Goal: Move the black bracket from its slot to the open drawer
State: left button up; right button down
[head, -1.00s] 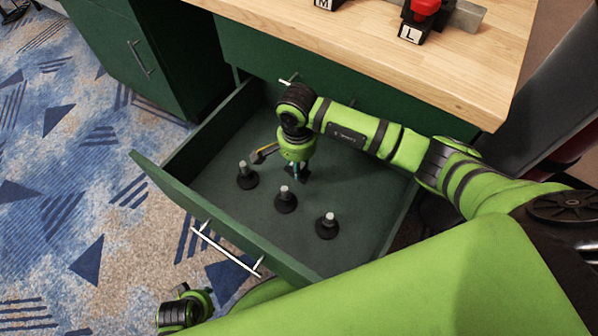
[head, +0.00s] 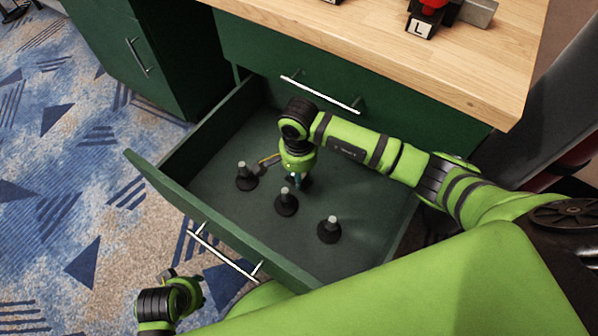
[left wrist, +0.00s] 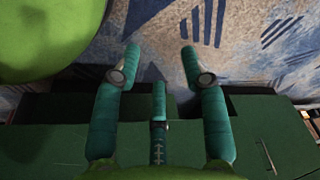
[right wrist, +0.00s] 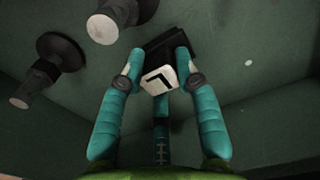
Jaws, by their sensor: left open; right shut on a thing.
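The black bracket (right wrist: 175,42) shows in the right wrist view as a dark piece with a white label bearing a black angled mark. My right gripper (right wrist: 155,75) is shut on it. In the head view this gripper (head: 298,180) points down inside the open drawer (head: 350,190), and it mostly hides the bracket. Whether the bracket touches the drawer floor I cannot tell. My left gripper (head: 186,286) is low at the left in the head view, outside the drawer front. In the left wrist view its fingers (left wrist: 160,65) are spread and empty.
Several black-based pegs with pale tops stand in the drawer, one (head: 286,203) close to my right gripper. The wooden worktop (head: 400,50) above carries a black block labelled L (head: 421,27).

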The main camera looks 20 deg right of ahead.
jog(key=c, duration=0.9)
grip_release()
jog(key=shift+f, duration=0.1)
pick_arm(q)
jog(key=shift+r, duration=0.3)
